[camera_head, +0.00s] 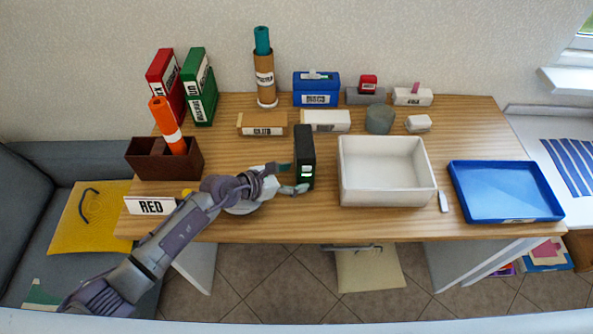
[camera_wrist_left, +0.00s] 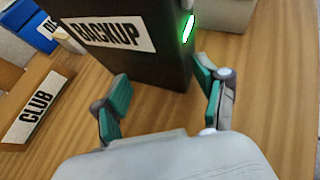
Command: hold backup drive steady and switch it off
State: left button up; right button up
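The backup drive (camera_head: 304,152) is a black upright box on the table, left of the white bin. A green light glows on its narrow front side. In the left wrist view the drive (camera_wrist_left: 150,55) shows a white BACKUP label, with the lit green light (camera_wrist_left: 188,29) at its right edge. My left gripper (camera_head: 294,178) is low at the drive's front left. In the left wrist view its teal-padded fingers (camera_wrist_left: 164,84) are spread apart, with the drive just ahead and partly between them. I cannot tell whether they touch it. My right gripper is not in view.
A white bin (camera_head: 345,190) stands close to the drive's right. Behind it are a CLUB box (camera_head: 262,131) and a white box (camera_head: 326,121). A RED sign (camera_head: 150,206) and a brown holder (camera_head: 140,160) are at left. A blue tray (camera_head: 460,190) is at right.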

pick_arm(q)
jog(key=shift+w+d+f, duration=0.1)
jog(key=shift+w+d, duration=0.05)
jog(key=shift+c, duration=0.5)
grip_shut()
